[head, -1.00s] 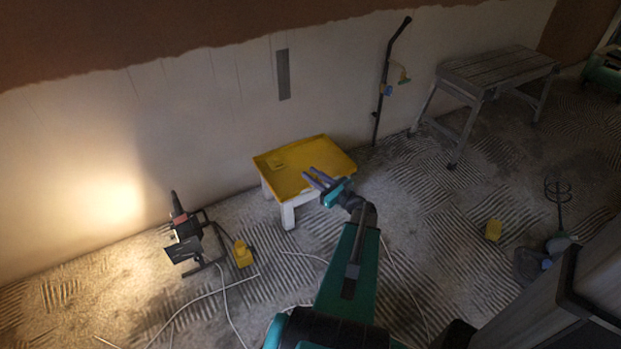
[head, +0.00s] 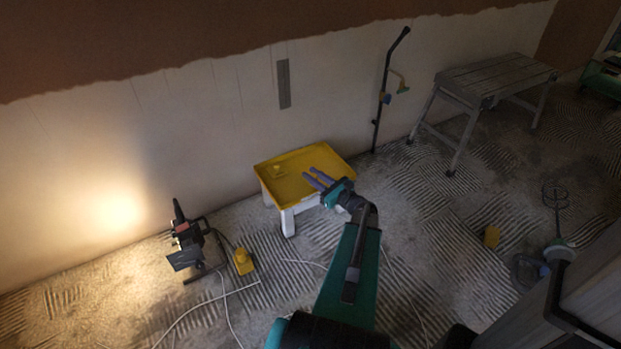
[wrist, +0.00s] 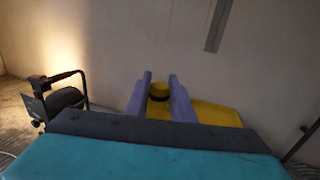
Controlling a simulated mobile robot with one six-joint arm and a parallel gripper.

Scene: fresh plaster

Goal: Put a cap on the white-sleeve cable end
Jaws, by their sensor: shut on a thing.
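My gripper (head: 314,179) reaches out over the front right of the yellow tray (head: 325,153). In the wrist view its two purple fingers (wrist: 159,90) stand a little apart, with a small round yellow-and-black thing, seemingly a cap (wrist: 159,87), between their tips. In the head view this held thing is too small to make out. Another small yellow piece (head: 278,170) lies at the tray's left. A short cable with coloured ends (head: 401,84) hangs at a dark upright pole by the wall. I cannot make out a white sleeve on any cable end.
The tray rests on a low white stand (head: 288,222). A lit work lamp (head: 187,243) stands left, beside a yellow block (head: 243,261). White cable (head: 200,303) trails over the ridged floor. A grey bench (head: 495,77) stands back right; a mixing paddle (head: 556,205) is at right.

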